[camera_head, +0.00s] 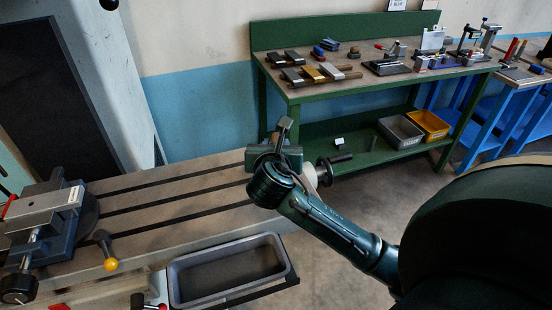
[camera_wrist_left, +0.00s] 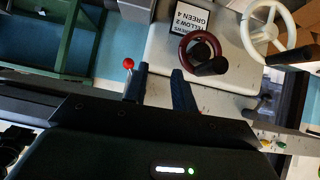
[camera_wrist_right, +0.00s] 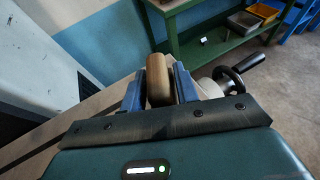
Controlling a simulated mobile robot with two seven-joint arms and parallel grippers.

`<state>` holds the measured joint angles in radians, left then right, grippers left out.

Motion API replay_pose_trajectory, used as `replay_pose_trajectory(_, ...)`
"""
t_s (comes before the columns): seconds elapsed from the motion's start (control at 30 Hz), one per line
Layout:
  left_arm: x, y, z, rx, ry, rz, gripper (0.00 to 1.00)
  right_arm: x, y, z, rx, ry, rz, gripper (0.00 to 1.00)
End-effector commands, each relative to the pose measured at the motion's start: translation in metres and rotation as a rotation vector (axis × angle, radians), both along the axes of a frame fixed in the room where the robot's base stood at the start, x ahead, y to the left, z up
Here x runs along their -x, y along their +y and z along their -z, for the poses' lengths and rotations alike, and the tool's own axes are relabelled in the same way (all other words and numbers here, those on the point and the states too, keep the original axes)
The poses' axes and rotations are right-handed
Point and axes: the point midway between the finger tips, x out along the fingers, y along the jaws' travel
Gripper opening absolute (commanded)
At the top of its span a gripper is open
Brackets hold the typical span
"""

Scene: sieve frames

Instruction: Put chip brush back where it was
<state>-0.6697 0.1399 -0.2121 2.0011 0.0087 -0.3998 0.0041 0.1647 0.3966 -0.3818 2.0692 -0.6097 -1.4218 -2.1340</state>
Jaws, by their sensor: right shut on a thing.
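My right gripper (camera_head: 284,135) is over the far right end of the slotted machine table. In the right wrist view the gripper (camera_wrist_right: 159,88) is shut on the brown wooden part of the chip brush (camera_wrist_right: 158,78), which stands up between its blue fingers. The brush's bristles cannot be made out. My left gripper (camera_wrist_left: 160,88) shows only in the left wrist view. Its fingers are apart with nothing between them, in front of a pale machine panel with a red-knobbed lever (camera_wrist_left: 128,64) and a dark red handwheel (camera_wrist_left: 200,50).
The slotted table (camera_head: 170,200) carries a vise (camera_head: 45,215) at left. An empty grey tray (camera_head: 228,272) sits at its front edge. Behind, a green workbench (camera_head: 300,95) holds several blocks and tools, with a grey bin (camera_head: 400,132) and a yellow bin (camera_head: 428,124) below.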

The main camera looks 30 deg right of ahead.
Motion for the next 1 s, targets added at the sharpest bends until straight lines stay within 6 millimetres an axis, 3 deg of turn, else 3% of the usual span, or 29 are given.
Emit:
replay_pose_trajectory(0.2, -0.002, -0.002, 0.000, 0.004, -0.010, 0.003, 0.27, 0.001, 0.000, 0.031, 0.001, 0.005, -0.001, 0.05)
replay_pose_trajectory(0.57, -0.006, -0.003, -0.003, 0.004, -0.019, 0.006, 0.27, 0.000, 0.000, 0.035, 0.001, 0.001, -0.002, 0.05)
replay_pose_trajectory(0.6, -0.006, -0.003, -0.003, 0.004, -0.019, 0.006, 0.27, 0.000, 0.000, 0.035, 0.001, 0.001, -0.003, 0.32)
replay_pose_trajectory(0.83, -0.006, -0.002, -0.002, 0.003, -0.017, 0.007, 0.27, 0.000, 0.000, 0.035, 0.001, 0.001, -0.002, 0.51)
replay_pose_trajectory(1.0, -0.005, -0.002, -0.001, 0.002, -0.015, 0.007, 0.27, 0.000, 0.000, 0.035, 0.001, 0.001, -0.002, 0.52)
